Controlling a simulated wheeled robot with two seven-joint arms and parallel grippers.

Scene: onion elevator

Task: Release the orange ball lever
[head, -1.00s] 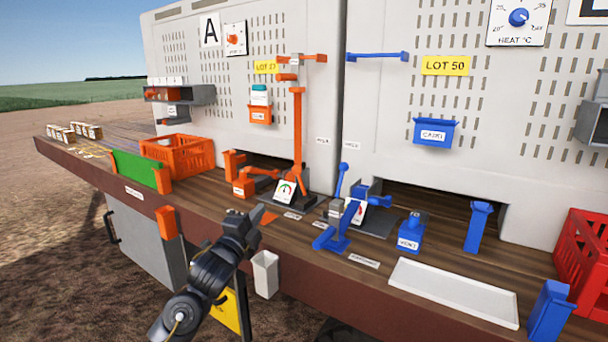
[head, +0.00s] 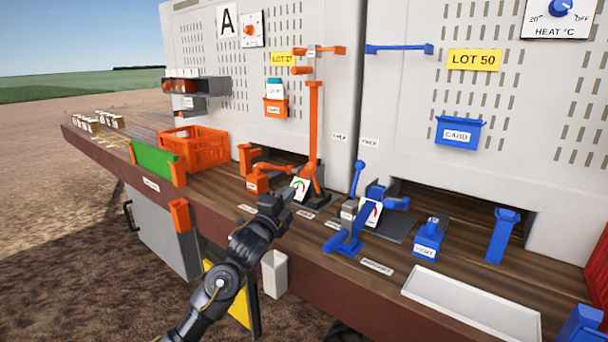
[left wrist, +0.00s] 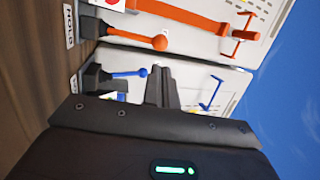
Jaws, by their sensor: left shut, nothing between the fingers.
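The orange ball lever (left wrist: 160,42) shows in the left wrist view as an orange rod with a round ball end, rising from a dark base. In the head view I cannot clearly single it out from the orange parts by the gauge. My left gripper (head: 284,196) is shut and empty, in front of the orange station's gauge (head: 300,187). In the left wrist view its dark fingers (left wrist: 160,84) are together, apart from the orange ball and close to the blue ball lever (left wrist: 130,73) in the picture. My right gripper is out of view.
The blue ball lever (head: 357,172) stands by a blue clamp (head: 372,210), right of my gripper. An orange post (head: 313,125) rises behind the gauge. A white bin (head: 275,272) hangs at the bench front. An orange crate (head: 195,148) stands left.

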